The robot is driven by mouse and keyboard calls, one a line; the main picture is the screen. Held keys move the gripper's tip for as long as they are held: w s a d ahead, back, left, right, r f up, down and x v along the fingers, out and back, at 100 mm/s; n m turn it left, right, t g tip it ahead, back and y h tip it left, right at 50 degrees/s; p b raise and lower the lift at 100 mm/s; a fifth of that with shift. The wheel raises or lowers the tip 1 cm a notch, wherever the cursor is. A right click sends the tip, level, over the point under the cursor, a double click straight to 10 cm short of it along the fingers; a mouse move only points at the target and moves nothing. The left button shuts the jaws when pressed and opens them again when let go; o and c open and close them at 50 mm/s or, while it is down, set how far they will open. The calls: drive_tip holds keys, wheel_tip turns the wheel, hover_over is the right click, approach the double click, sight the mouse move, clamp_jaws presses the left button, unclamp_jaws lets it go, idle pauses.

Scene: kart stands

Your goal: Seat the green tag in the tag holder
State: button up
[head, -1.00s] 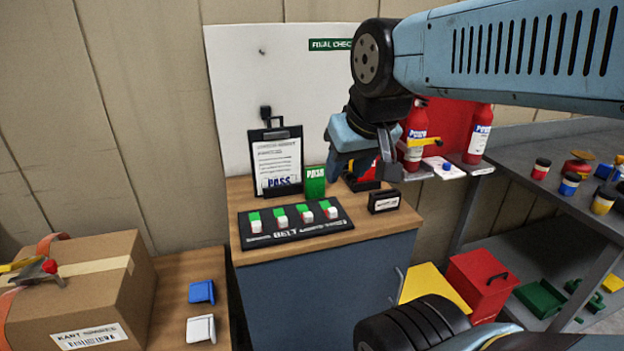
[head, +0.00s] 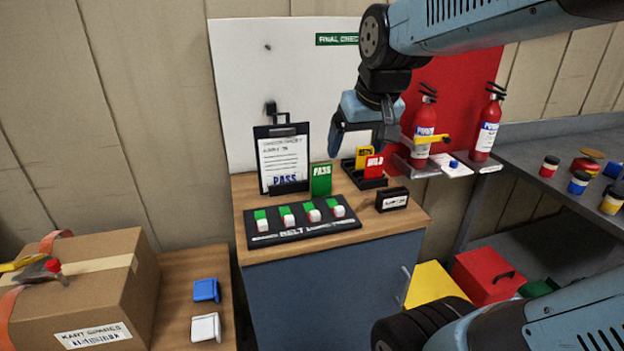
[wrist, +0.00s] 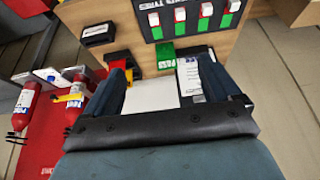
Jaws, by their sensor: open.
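The green tag (head: 321,179), marked PASS, stands upright on the wooden cabinet top, right of the clipboard. In the wrist view the green tag (wrist: 165,56) shows just beyond my fingers. A black rack (head: 372,184) to its right holds a yellow tag (head: 364,157) and a red tag (head: 374,167). A small black block with a white label (head: 392,200) stands in front of the rack; I cannot tell which of the two is the tag holder. My gripper (head: 360,140) is open and empty, above and behind the green tag and rack.
A black board with several green-and-white switches (head: 302,220) lies in front of the green tag. The clipboard (head: 283,160) stands behind, close to my gripper. Red extinguishers (head: 422,128) stand on the right. Bare wood (head: 375,225) shows at the cabinet's front right.

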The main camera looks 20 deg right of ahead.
sight(322, 175)
drive_tip(key=shift+o, duration=0.2)
drive_tip(key=w+f, duration=0.3)
drive_tip(key=w, duration=0.5)
drive_tip(key=w+f+g, duration=0.1)
drive_tip(key=w+f, duration=0.2)
drive_tip(key=w, duration=0.5)
drive_tip(key=shift+w+g, duration=0.15)
drive_tip(key=shift+g, duration=0.15)
drive_tip(key=x, duration=0.8)
drive_tip(key=shift+w+d+f, duration=0.1)
drive_tip(key=shift+w+f, duration=0.15)
drive_tip(key=shift+w, duration=0.15)
drive_tip(key=shift+x, duration=2.9)
drive_tip(key=shift+s, duration=0.15)
drive_tip(key=c, duration=1.1)
drive_tip(key=shift+c, duration=0.2)
